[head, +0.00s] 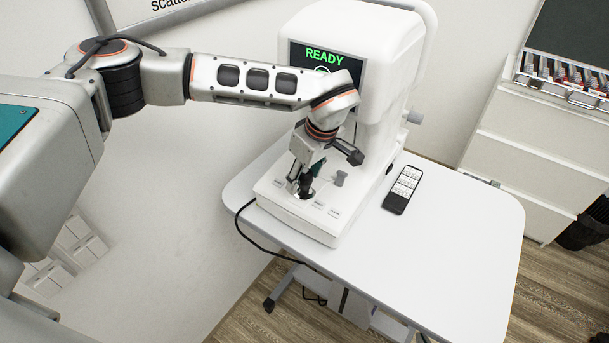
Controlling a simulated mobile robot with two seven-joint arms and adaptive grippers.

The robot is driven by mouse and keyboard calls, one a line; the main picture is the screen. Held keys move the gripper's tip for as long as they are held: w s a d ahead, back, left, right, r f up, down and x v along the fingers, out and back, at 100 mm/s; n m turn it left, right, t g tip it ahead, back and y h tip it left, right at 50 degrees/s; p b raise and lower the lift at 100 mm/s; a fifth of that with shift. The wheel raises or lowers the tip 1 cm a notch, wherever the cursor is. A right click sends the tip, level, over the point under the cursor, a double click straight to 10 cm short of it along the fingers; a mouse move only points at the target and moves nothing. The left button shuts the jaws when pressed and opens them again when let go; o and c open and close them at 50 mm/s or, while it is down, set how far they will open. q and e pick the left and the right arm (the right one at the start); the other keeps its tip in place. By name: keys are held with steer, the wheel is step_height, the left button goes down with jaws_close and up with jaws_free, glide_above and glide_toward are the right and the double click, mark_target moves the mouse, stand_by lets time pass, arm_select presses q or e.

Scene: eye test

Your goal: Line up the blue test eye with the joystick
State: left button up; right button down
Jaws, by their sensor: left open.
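The white eye-test machine (384,55) stands on a white table. Its screen (324,57) reads READY in green, with part of a white ring below; my left arm hides the lower screen. The black joystick (307,186) rises from the machine's front base. My left gripper (304,181) is open and points down at the joystick, with its fingers close about the stick; I cannot tell whether they touch it. No blue test eye can be made out. My right gripper is not in view.
A grey knob (340,178) stands right of the joystick. A black and white phone-like device (401,189) lies on the table (450,240), whose right part is clear. A black cable (262,240) hangs over the left edge. A lens case (570,80) sits on the white cabinet (530,140).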

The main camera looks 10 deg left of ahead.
arm_select(q)
steer(key=v, duration=1.2)
